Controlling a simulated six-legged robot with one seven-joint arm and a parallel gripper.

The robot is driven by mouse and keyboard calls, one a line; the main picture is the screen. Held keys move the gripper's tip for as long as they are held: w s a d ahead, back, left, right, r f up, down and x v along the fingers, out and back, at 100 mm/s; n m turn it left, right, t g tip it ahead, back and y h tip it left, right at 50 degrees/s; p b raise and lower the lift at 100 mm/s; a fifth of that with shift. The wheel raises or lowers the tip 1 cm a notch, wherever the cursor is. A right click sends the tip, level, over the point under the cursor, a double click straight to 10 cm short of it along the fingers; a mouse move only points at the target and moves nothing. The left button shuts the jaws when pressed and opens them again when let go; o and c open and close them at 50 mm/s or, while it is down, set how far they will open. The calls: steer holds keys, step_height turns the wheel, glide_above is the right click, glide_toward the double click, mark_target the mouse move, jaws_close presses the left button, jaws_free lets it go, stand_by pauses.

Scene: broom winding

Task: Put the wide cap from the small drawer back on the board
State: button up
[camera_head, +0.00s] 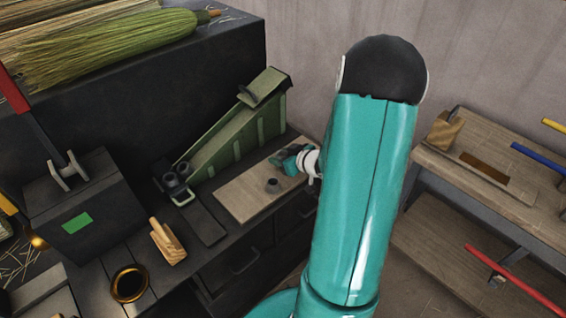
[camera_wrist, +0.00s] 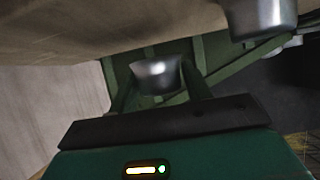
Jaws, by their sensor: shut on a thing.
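The pale wooden board (camera_head: 235,197) lies on the dark bench; its surface fills the top of the wrist view (camera_wrist: 60,30). A small dark-looking cap (camera_head: 272,184) stands on the board; a metal cap also shows against the board at the top right of the wrist view (camera_wrist: 258,17). My gripper (camera_head: 280,158) is low at the board's far right end. In the wrist view its two green fingers (camera_wrist: 160,85) are shut on a silver, round cap (camera_wrist: 158,72). I cannot tell whether the held cap touches the board. An open small drawer is not visible.
A green sloped metal frame (camera_head: 235,135) stands behind the board. A wooden block (camera_head: 167,241) and a brass ring (camera_head: 129,284) are on the bench at left. Drawer fronts with handles (camera_head: 245,262) are below. A wooden table (camera_head: 485,180) with tools stands at right.

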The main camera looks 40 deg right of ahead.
steer(key=shift+f, duration=1.4)
steer(key=shift+f, duration=0.2)
steer(key=o, duration=1)
steer(key=shift+o, duration=0.2)
steer(key=shift+r, duration=0.1)
